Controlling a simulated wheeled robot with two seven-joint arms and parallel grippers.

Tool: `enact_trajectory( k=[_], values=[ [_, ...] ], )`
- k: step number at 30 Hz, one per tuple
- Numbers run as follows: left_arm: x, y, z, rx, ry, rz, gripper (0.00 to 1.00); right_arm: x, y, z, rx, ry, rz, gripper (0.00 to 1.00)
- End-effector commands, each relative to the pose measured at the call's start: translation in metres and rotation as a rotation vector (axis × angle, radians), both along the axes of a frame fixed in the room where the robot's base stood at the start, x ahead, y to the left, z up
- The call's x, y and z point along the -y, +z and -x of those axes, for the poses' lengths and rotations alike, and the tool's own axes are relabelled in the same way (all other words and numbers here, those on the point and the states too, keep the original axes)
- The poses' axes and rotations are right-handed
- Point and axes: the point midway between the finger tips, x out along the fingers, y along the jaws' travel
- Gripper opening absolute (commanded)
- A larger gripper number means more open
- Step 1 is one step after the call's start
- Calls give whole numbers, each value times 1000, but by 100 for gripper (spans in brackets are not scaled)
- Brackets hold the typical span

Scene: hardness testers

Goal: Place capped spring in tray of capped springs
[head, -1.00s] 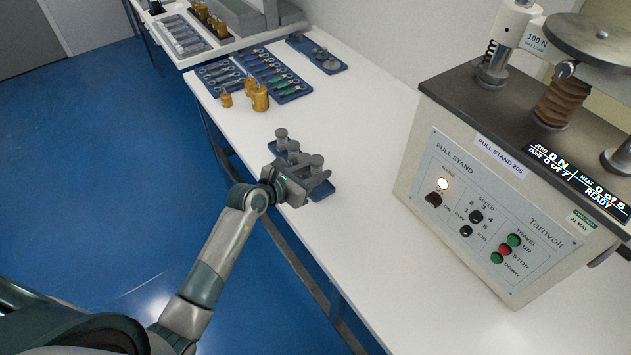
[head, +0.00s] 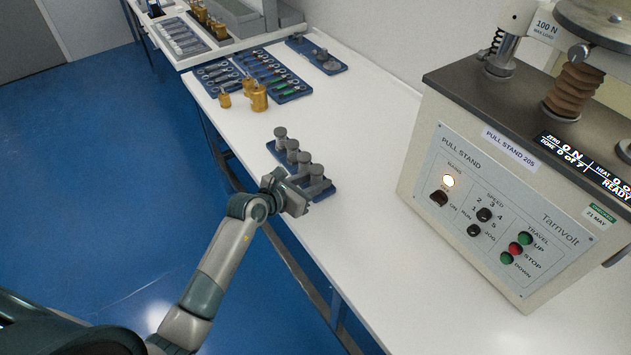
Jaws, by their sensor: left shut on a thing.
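The blue tray of capped springs (head: 273,150) lies near the left edge of the white bench, in the middle of the head view. Several grey capped springs (head: 292,147) stand upright in a row along it. My left gripper (head: 306,187) is at the near end of this tray, shut on a grey capped spring (head: 317,171). The cap shows above the fingers. The spring's lower part is hidden, so I cannot tell whether it touches the tray. My right gripper is not in view.
The pull stand (head: 500,205) stands on the right of the bench. Brass weights (head: 259,98) stand beyond the tray, beside blue trays of small parts (head: 275,76). Another blue tray with grey pieces (head: 318,57) lies farther back. The bench between tray and pull stand is clear.

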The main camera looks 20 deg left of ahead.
Motion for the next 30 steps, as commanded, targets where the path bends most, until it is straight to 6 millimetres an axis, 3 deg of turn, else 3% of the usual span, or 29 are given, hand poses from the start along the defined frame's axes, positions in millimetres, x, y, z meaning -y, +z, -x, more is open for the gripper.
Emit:
enact_trajectory(
  k=[11, 12, 14, 25, 30],
  values=[
    [0, -3, 0, 1, 0, 0, 2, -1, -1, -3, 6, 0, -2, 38],
    [0, -3, 0, 1, 0, 0, 38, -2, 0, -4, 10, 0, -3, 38],
    [0, -3, 0, 0, 0, 0, 49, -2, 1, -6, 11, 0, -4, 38],
    [0, -1, 0, 0, 0, 0, 49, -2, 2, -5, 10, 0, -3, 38],
    [-2, 3, 4, -1, 0, 0, 49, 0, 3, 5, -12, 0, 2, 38]
  ],
)
